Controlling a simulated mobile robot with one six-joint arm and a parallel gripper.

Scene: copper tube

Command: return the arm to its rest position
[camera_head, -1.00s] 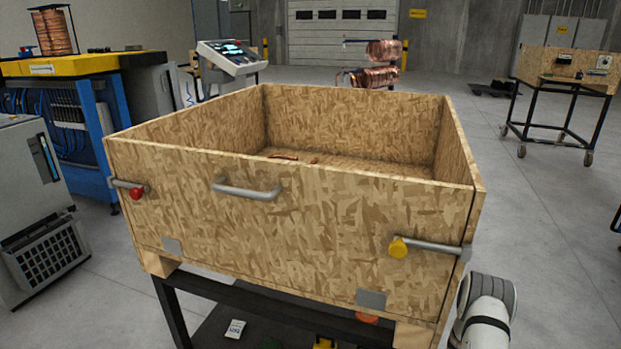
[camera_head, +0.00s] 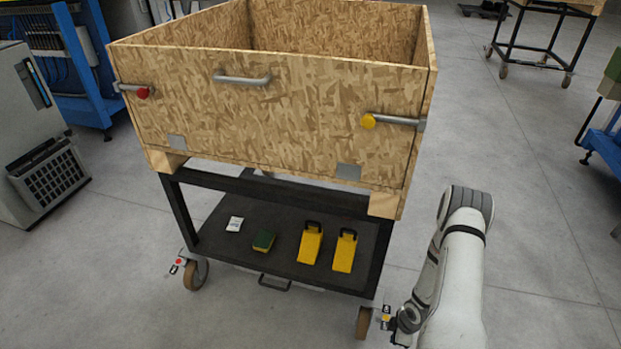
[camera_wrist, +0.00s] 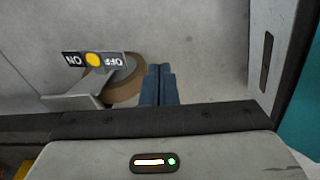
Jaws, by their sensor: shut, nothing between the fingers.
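My arm (camera_head: 455,270) hangs at the lower right in the head view, bent downward beside the cart's front right corner. Its wrist end is low, near the right front wheel (camera_head: 364,322). In the wrist view my gripper (camera_wrist: 157,70) is shut, with its two blue fingers together and nothing between them. Beyond the fingers the wrist view shows a wheel with an ON/OFF brake pedal (camera_wrist: 95,60) and the grey floor. Whether the fingers touch the wheel cannot be told.
A wooden box (camera_head: 270,110) with a handle (camera_head: 242,79) and a yellow-knobbed bar (camera_head: 390,121) sits on the black cart. Floor to the right (camera_head: 540,220) is clear.

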